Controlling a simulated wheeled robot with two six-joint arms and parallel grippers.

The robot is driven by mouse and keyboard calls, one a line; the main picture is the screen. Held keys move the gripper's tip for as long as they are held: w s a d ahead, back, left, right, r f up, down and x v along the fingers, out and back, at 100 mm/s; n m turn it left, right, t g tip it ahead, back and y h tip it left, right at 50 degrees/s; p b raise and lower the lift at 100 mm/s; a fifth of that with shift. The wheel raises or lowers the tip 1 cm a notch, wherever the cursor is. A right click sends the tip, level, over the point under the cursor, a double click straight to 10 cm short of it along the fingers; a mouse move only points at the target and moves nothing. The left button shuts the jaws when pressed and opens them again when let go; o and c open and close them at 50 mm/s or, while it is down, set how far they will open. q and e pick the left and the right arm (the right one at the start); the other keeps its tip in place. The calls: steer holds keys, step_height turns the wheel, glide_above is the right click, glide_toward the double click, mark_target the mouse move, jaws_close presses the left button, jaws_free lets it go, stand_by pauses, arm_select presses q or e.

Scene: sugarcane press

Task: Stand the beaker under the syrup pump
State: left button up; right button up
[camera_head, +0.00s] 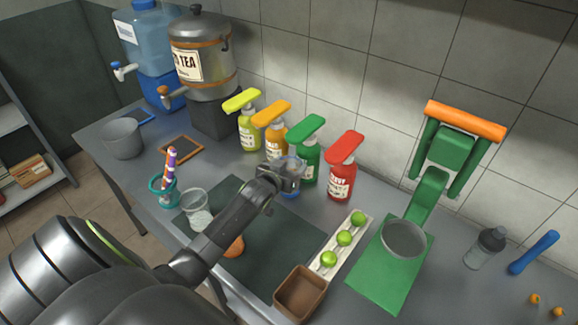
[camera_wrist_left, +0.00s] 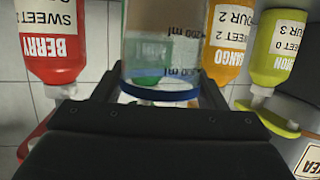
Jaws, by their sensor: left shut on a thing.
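My left gripper (camera_head: 282,177) is shut on a clear beaker (camera_head: 292,187) with blue trim and ml marks. It holds the beaker in front of the orange and green syrup pumps. The beaker also shows in the left wrist view (camera_wrist_left: 160,55), where the picture is upside down. The syrup pumps stand in a row: yellow (camera_head: 249,132), orange (camera_head: 275,137), green (camera_head: 308,160) and red (camera_head: 341,180). The green one shows blurred through the beaker in the left wrist view. I cannot tell whether the beaker touches the counter. My right gripper is not in view.
A dark mat (camera_head: 262,262) lies under my left arm. A white tray of green limes (camera_head: 357,231), a brown box (camera_head: 300,293) and a green press (camera_head: 381,279) stand to the right. A glass (camera_head: 197,214) and a teal holder (camera_head: 163,197) stand left.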

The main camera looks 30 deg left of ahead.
arm_select(q)
steer(key=shift+f, duration=0.35)
steer(key=o, duration=1.2)
steer(key=shift+f, duration=0.1)
steer(key=shift+c, duration=0.2)
steer(key=o, duration=0.3)
steer(key=b+v, duration=0.1)
steer(key=v, duration=1.1)
